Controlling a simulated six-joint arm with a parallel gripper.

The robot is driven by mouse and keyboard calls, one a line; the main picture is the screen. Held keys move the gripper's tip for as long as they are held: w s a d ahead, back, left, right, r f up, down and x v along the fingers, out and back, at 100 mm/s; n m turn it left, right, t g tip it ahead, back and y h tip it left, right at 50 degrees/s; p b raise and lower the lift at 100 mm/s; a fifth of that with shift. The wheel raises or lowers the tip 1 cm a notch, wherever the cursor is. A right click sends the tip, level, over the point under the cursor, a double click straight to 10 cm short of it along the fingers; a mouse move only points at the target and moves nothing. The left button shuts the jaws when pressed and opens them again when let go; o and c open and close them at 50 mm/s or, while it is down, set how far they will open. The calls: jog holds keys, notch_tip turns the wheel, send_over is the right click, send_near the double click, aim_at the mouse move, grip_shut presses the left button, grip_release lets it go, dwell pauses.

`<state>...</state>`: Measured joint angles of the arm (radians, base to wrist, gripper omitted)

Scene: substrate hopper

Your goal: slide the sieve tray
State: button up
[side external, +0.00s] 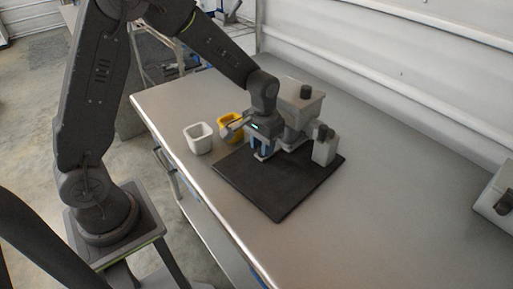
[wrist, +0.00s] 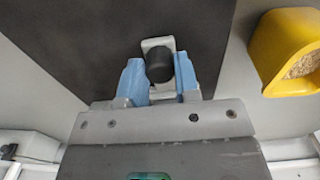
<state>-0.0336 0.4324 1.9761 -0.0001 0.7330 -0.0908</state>
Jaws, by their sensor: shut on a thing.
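My gripper (side external: 264,154) is low over the dark mat, at the front of the grey hopper (side external: 301,103). In the wrist view, my gripper (wrist: 159,70) has its two blue fingers on either side of a black knob (wrist: 159,65), shut on it. The knob sits on a pale grey tab (wrist: 156,43), which looks like the handle end of the sieve tray. The rest of the tray is hidden behind my gripper. In the side view my gripper covers the knob, so how far the tray is out cannot be told.
The dark mat (side external: 283,197) lies under the hopper. A grey block with black knobs (side external: 325,146) stands right of it. A white cup (side external: 198,138) and a yellow container (side external: 230,124) stand to the left; the yellow one holds grains (wrist: 302,65). The bench at right is mostly clear.

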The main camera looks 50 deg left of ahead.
jog(key=shift+s+d, duration=0.2)
jog(key=shift+s, duration=1.35)
jog(key=shift+s+d, duration=0.2)
jog(key=shift+s, duration=1.4)
jog(key=shift+s+d, duration=0.2)
jog(key=shift+s, duration=1.35)
jog(key=o, duration=0.6)
jog(key=shift+r, duration=3.55)
jog(key=s+r+t, duration=0.2)
jog(key=s+r, duration=0.1)
jog(key=s+r+m+t, duration=0.1)
jog(key=s+r, duration=0.2)
jog(key=r, duration=0.1)
jog(key=s+r+t, duration=0.2)
jog(key=s+r, duration=0.2)
jog(key=shift+d+r+t, duration=0.1)
jog(key=shift+r+t, duration=0.05)
jog(key=shift+t, duration=0.15)
